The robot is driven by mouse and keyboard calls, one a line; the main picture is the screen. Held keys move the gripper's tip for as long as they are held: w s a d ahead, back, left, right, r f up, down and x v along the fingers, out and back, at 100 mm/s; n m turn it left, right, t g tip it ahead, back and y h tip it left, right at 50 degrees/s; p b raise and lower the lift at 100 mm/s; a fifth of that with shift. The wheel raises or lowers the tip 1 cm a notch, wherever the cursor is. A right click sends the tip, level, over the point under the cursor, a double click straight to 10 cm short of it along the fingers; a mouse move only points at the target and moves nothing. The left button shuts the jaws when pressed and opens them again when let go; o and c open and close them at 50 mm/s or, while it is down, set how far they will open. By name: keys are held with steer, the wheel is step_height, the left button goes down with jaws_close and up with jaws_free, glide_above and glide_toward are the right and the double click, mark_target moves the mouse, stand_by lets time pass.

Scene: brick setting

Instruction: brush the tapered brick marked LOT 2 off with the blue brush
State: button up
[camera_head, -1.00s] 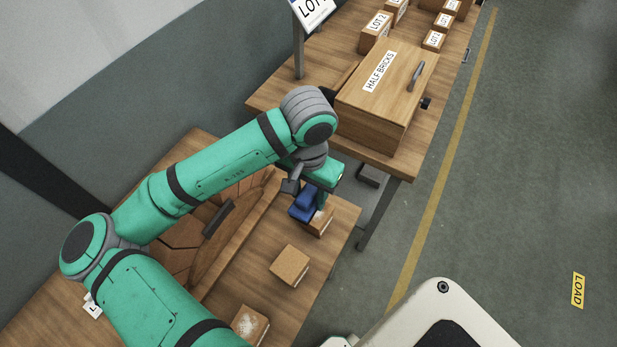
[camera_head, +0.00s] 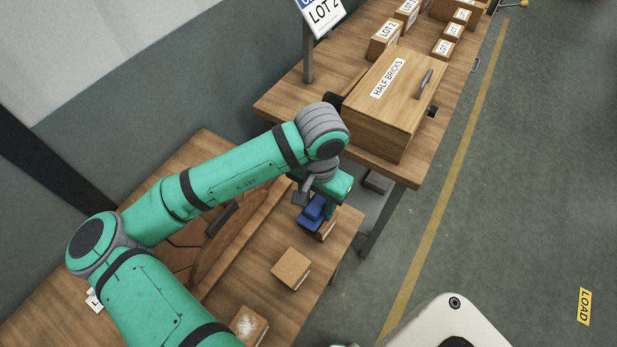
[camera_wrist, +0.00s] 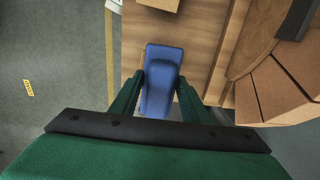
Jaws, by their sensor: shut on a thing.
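My gripper (camera_head: 325,203) is shut on the blue brush (camera_head: 311,214), above the near bench's far right corner. The brush also shows between my fingers in the wrist view (camera_wrist: 160,75). A brown brick (camera_head: 327,231) is under the brush, which hides most of its top. Brush and brick look touching or nearly so. I cannot read a lot mark on this brick or make out its taper. In the wrist view the brush and my gripper hide it.
A plain brick (camera_head: 291,268) and a white-dusted brick (camera_head: 249,325) stand nearer on the bench. A curved wooden piece (camera_head: 238,228) lies left of them. The HALF BRICKS box (camera_head: 390,108), bricks labelled LOT and a LOT 2 sign (camera_head: 322,12) are on the far table.

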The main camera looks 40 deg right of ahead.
mark_target(312, 198)
steer(key=shift+w+a, duration=0.2)
steer(key=shift+w, duration=0.55)
steer(key=shift+s+r, duration=0.1)
steer(key=shift+r, duration=3.95)
